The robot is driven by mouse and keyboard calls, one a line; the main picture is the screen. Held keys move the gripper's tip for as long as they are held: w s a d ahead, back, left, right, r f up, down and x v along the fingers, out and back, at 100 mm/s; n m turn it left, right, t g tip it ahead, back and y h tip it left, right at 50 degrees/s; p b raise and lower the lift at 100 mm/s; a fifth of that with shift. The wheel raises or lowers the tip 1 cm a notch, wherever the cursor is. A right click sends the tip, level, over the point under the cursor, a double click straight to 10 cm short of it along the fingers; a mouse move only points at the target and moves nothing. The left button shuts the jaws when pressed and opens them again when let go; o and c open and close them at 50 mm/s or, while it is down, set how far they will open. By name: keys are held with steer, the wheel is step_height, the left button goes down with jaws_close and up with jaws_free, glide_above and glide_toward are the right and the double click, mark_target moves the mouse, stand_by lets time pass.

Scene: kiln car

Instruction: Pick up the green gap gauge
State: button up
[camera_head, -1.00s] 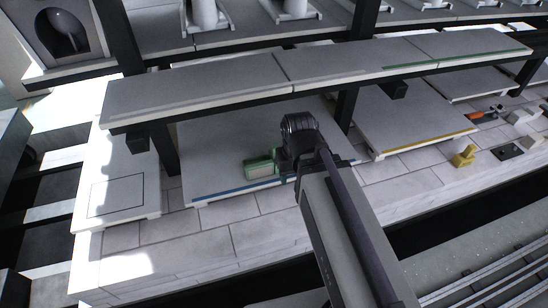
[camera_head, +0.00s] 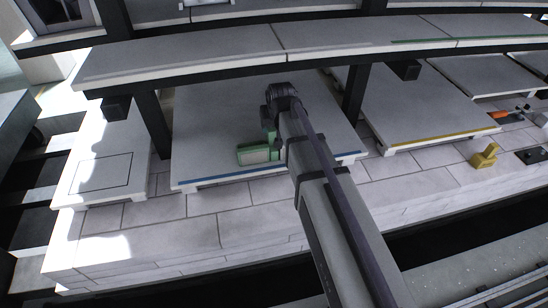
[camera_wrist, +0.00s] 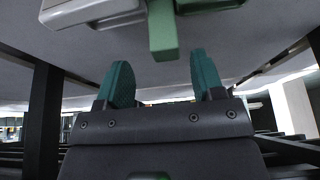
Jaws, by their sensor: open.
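The green gap gauge (camera_head: 258,153) lies on the blue-edged shelf slab, under the upper shelf level, just left of my arm in the head view. In the wrist view its green bar (camera_wrist: 163,32) points down from the top middle, with pale grey and green parts beside it at the top edge. My gripper (camera_wrist: 162,75) is open there. Its two teal fingers stand apart, one to each side of the bar's line, and nothing shows held between them. In the head view my wrist hides most of the gripper (camera_head: 271,138), which is close to the gauge's right side.
The upper shelf (camera_head: 180,60) runs above the slab on dark posts; one post (camera_head: 152,125) stands left of the gauge, another (camera_head: 355,92) right of my arm. A yellow-edged slab (camera_head: 415,110) and a yellow block (camera_head: 484,155) lie to the right.

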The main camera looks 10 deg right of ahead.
mark_target(271, 134)
steer(key=shift+s+a+r, duration=0.15)
steer(key=shift+r, duration=0.15)
steer(key=b+x, duration=0.2)
steer(key=shift+a+f, duration=0.15)
steer(key=shift+f, duration=0.2)
steer(key=b+x, duration=0.5)
steer(key=shift+f, duration=0.1)
steer(key=shift+r, duration=0.25)
jaws_close()
